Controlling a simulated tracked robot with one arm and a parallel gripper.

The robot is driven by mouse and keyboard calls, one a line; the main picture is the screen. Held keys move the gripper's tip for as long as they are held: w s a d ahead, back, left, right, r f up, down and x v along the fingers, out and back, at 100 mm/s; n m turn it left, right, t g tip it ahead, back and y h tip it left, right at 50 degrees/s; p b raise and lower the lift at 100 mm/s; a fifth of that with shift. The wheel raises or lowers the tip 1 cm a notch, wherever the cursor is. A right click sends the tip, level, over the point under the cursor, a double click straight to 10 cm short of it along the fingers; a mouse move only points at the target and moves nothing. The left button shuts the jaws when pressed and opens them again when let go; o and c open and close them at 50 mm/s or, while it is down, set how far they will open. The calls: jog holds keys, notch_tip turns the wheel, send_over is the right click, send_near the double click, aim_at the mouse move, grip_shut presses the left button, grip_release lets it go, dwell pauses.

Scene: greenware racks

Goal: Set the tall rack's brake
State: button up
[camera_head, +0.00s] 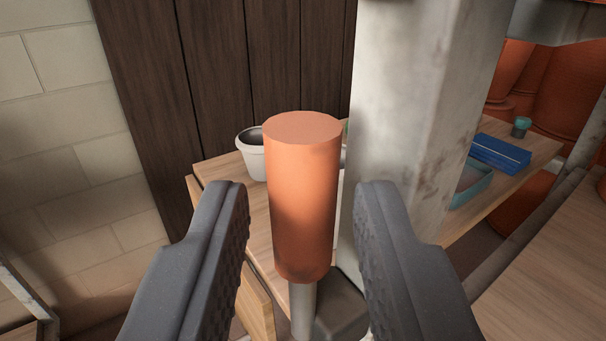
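An orange cylindrical handle (303,195) stands upright on a thin grey rod (303,312) in the middle of the head camera view. It looks like the brake lever. My gripper (303,190) is open, with one dark ribbed finger on each side of the handle. Gaps show between the fingers and the handle, so neither visibly touches it. A thick, worn grey metal post (415,100) rises just behind and right of the handle. I cannot tell for sure that it belongs to the tall rack. The rod's lower end is out of view.
A wooden shelf (222,172) behind holds a white pot (251,160). Further right are a blue box (500,152), a teal tray (470,184) and a small teal-topped item (521,127). Orange pots (565,95) stand at the back right. A pale block wall (75,160) is at left.

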jog(key=shift+w+r, duration=0.15)
jog(key=shift+w, duration=0.3)
jog(key=shift+c, duration=0.3)
grip_shut()
jog(key=shift+w+d, duration=0.1)
jog(key=shift+d, duration=0.3)
